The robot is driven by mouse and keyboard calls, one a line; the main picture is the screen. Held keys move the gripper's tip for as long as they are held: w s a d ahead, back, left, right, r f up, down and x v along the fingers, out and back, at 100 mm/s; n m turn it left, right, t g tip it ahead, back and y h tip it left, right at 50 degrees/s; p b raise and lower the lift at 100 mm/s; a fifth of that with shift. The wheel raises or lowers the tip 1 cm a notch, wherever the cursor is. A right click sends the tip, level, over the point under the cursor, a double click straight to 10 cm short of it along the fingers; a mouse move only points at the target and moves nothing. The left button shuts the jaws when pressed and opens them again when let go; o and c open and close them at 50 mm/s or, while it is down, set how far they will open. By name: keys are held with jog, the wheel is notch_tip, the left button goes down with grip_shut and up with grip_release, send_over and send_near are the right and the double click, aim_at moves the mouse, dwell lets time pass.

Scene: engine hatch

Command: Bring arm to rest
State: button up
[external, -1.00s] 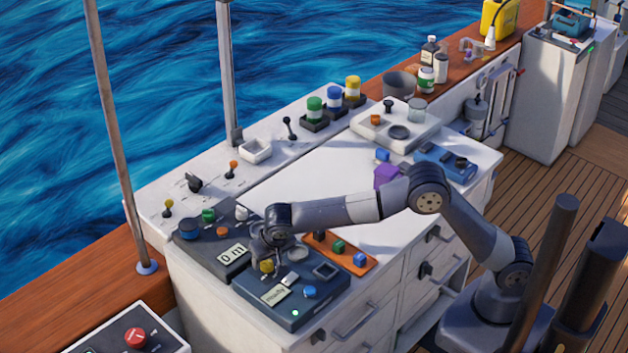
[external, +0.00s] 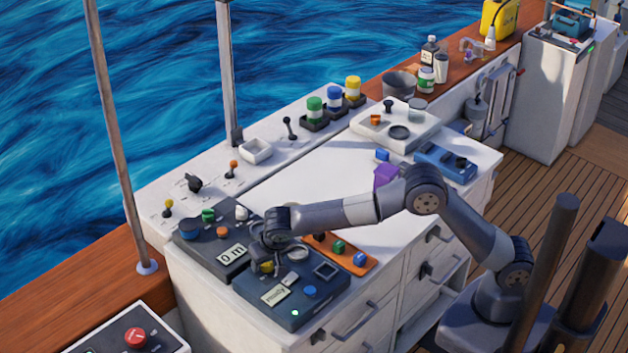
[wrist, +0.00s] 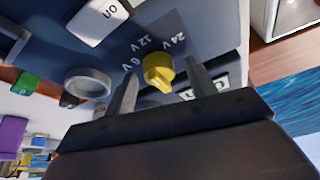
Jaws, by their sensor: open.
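My gripper (wrist: 165,88) is open in the wrist view. Its two fingers stand apart on either side of a yellow knob (wrist: 158,72), with gaps between knob and fingers. The knob sits on a dark blue panel marked 6V, 12V and 24V, and its pointer is toward the lower part of the wrist view. In the external view my gripper (external: 268,262) hangs low over the left part of the dark blue box (external: 318,312). It partly covers the yellow knob there. My arm is stretched out to the left over the white counter.
A dark grey box with a display (external: 232,254) stands just left of my gripper. An orange panel (external: 357,262) with green and blue knobs lies to its right. A purple block (external: 386,176) is near my elbow. The white counter (external: 310,190) behind the arm is mostly bare.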

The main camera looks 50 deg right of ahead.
jog(key=shift+d+r+n+y, duration=0.1)
jog(key=shift+n+y, duration=0.2)
jog(key=shift+n, duration=0.5)
jog(key=n+y, duration=0.1)
jog(key=n, duration=0.1)
jog(key=shift+n, duration=0.3)
jog(key=shift+d+n+y+p, duration=0.15)
jog(key=shift+n+y+p, duration=0.5)
jog(key=shift+n, duration=1.35)
jog(key=shift+d+n+g+y, duration=0.1)
jog(key=shift+n+g+y, duration=0.5)
jog(key=shift+n, duration=1.2)
jog(key=b+v, duration=0.1)
jog(key=v, duration=0.9)
jog(key=shift+d+r, duration=0.15)
jog(key=shift+r, duration=0.15)
